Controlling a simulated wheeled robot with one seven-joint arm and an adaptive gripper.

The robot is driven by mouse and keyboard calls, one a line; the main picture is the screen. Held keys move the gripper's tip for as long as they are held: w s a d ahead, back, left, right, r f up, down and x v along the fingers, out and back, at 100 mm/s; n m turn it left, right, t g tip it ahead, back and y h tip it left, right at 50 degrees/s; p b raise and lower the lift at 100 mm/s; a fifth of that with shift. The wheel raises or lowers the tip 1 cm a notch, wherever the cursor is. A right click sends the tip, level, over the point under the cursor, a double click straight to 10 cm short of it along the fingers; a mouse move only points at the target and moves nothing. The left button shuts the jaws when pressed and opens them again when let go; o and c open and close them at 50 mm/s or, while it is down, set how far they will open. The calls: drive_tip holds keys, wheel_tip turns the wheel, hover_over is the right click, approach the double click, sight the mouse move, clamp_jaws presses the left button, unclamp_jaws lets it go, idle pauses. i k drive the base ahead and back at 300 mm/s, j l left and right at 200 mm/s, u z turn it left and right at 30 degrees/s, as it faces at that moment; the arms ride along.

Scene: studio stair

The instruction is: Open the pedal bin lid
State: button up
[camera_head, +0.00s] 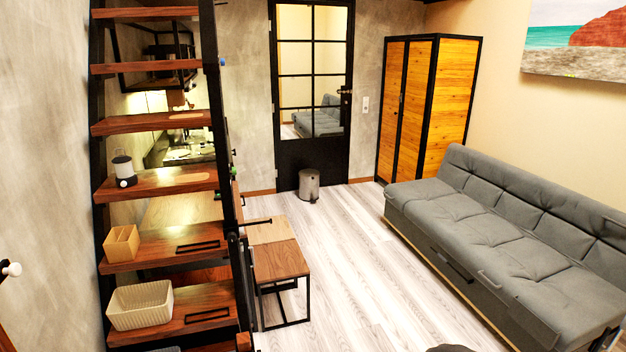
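The pedal bin (309,188) is a small grey metallic cylinder standing upright on the floor. It is far off, just in front of the black-framed glass door (312,100). Its lid (309,173) appears shut, though it is small at this distance. The pedal is too small to make out. My gripper is not in view, and it is nowhere near the bin in this picture.
Wooden stairs (155,121) with small boxes on the treads rise at left. A low wooden table (280,260) stands beside them. A grey sofa (490,240) lines the right, with a wooden wardrobe (428,110) behind. Clear floor (345,250) runs between toward the bin.

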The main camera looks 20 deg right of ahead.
sight(306, 173)
drive_tip(key=i+l+z, duration=0.35)
drive_tip(key=i+l, duration=0.45)
drive_tip(key=i+l+z, duration=0.3)
drive_tip(key=i, duration=0.85)
drive_tip(key=i+j+z, duration=0.15)
drive_tip(key=i+z, duration=0.2)
drive_tip(key=i, duration=0.8)
drive_tip(key=i+u, duration=0.25)
drive_tip(key=i, duration=0.3)
drive_tip(key=i+u, duration=0.2)
drive_tip(key=i, duration=0.35)
drive_tip(key=i+l+u, duration=0.1)
drive_tip(key=i+u, duration=0.15)
drive_tip(key=i, duration=0.3)
drive_tip(key=i+l+u, duration=0.2)
drive_tip(key=i, duration=0.35)
drive_tip(key=i+j, duration=0.1)
drive_tip(key=i, duration=0.6)
drive_tip(key=i+j+z, duration=0.1)
drive_tip(key=i, duration=0.6)
drive_tip(key=i+j, duration=0.15)
drive_tip(key=i, duration=0.55)
drive_tip(key=i+j+z, duration=0.15)
drive_tip(key=i, duration=0.15)
drive_tip(key=i+j+z, duration=0.15)
drive_tip(key=i, duration=0.15)
